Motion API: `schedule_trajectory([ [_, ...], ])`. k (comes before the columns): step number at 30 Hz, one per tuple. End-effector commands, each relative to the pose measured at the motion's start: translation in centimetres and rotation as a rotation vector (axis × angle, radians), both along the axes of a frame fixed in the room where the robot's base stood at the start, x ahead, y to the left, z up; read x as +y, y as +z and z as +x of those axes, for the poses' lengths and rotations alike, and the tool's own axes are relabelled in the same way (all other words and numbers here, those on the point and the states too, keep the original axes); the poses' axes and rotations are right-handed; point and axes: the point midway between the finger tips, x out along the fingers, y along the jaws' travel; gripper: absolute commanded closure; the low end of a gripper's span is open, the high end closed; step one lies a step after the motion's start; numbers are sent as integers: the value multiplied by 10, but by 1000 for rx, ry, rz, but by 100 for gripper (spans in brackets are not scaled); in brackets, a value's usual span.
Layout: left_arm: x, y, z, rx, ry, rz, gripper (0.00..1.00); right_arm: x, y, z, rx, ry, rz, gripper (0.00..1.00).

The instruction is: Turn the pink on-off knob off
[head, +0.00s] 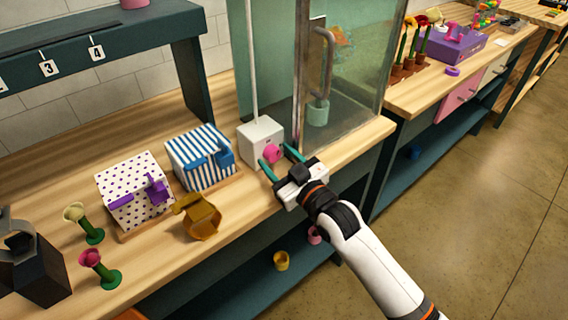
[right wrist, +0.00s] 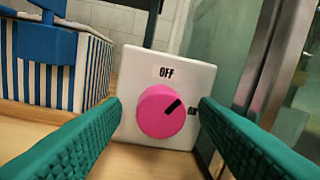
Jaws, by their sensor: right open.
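The pink on-off knob (head: 271,154) is on the front of a white box (head: 262,132) on the wooden counter. In the right wrist view the knob (right wrist: 162,111) is round, and its black pointer mark points up and to the right, between the OFF label above and a small label at the right. My right gripper (head: 281,161) is open in front of the box. Its green fingers lie to either side of the knob with visible gaps; contact is not seen. My left gripper is not in view.
A blue-striped box (head: 201,158) and a purple-dotted box (head: 134,190) stand left of the white box. A glass cabinet with a metal handle (head: 328,62) stands close on the right. A mustard-coloured object (head: 200,218) and two flowers are nearer the counter's front.

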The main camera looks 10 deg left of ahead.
Motion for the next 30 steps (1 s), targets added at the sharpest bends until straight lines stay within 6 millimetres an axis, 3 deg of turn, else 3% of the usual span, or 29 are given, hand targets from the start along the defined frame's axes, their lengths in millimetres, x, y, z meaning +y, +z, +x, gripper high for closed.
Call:
schedule_trajectory([
  [5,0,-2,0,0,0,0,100,-14,-3,-11,2,-2,-2,45],
  [18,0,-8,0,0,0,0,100,-78,-7,-69,1,-2,-3,45],
  [30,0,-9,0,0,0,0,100,-90,-6,-79,1,-1,-1,45],
])
